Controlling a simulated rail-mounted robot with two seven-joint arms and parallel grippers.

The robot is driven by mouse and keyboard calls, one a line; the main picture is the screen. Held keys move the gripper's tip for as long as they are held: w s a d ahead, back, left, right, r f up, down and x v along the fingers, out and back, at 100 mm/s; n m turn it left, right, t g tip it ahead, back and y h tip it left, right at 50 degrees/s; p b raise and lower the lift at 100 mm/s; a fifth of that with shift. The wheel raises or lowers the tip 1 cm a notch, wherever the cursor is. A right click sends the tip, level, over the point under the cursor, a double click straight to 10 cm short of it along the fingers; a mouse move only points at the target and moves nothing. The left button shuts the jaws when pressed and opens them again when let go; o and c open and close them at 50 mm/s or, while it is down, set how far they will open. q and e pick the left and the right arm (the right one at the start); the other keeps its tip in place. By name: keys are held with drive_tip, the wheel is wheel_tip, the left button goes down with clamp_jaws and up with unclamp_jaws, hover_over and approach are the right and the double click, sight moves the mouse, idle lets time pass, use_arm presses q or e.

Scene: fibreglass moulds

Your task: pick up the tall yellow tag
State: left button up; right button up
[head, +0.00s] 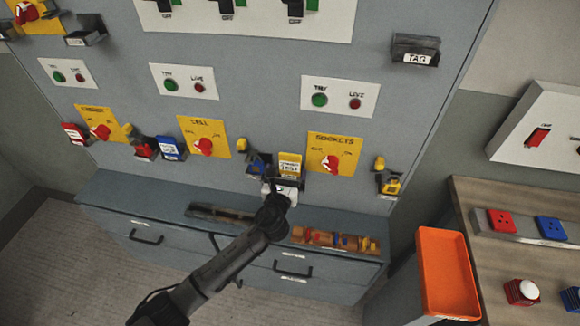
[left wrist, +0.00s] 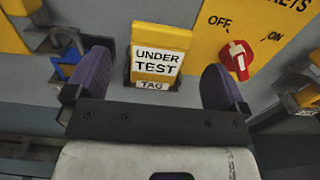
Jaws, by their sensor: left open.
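The tall yellow tag (head: 290,165) has a white label and stands upright in a small holder on the grey panel, left of the SOCKETS switch plate. In the left wrist view the tag (left wrist: 160,52) reads UNDER TEST, and the holder's TAG label (left wrist: 152,85) shows below it. My left gripper (head: 283,186) is just below and in front of the tag. In the left wrist view its two purple-padded fingers (left wrist: 158,84) are wide apart, one on each side of the tag, with visible gaps. Nothing is held. My right gripper is not in view.
The yellow SOCKETS plate (head: 336,154) with a red rotary switch is close on the right. Blue and yellow items on a holder (head: 257,163) are close on the left. The cabinet top (head: 130,200) lies below. An orange tray (head: 447,272) stands at lower right.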

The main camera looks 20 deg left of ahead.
sight(290, 162)
use_arm(q)
drive_tip(key=shift+w, duration=0.5)
drive_tip(key=shift+w+a+f+b, duration=0.2)
drive_tip(key=shift+w+b, duration=0.15)
drive_tip(key=shift+w, duration=0.15)
drive_tip(key=w+b, duration=0.1)
drive_tip(key=w, duration=0.2)
drive_tip(key=shift+w+a+f, duration=0.1)
drive_tip(key=shift+a+f, duration=0.05)
drive_tip(key=shift+w+a, duration=0.1)
drive_tip(key=shift+w, duration=0.4)
drive_tip(key=c, duration=0.9)
